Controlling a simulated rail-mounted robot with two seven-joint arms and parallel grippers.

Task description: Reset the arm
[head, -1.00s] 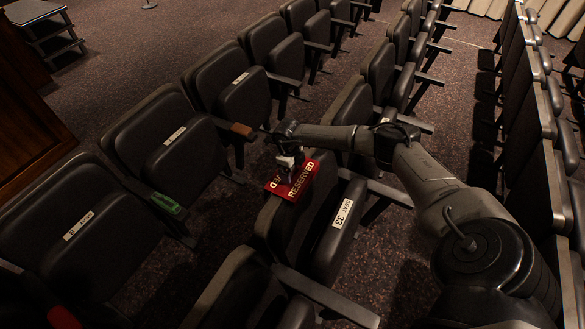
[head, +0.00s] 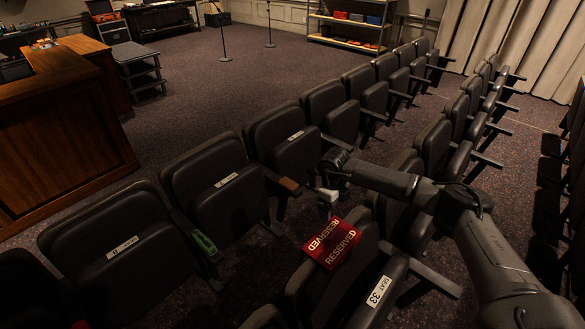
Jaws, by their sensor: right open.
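My right arm comes in from the right edge in the head view and reaches left over the seat rows. My right gripper (head: 328,200) hangs at the end of it, pointing down, open and apparently empty. It is just above and behind a red "RESERVED" cover (head: 338,243), which drapes over the top of a seat back. The seat below it bears the label "SEAT 33" (head: 380,291). A small gap seems to lie between gripper and cover, but I cannot be sure. My left gripper is not in view.
Rows of dark folding seats (head: 228,199) run across the view. A green item (head: 204,243) and a brown item (head: 289,186) lie on armrests. A wooden desk (head: 62,135) stands at left, a shelf (head: 349,27) at the back. Open carpet lies between.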

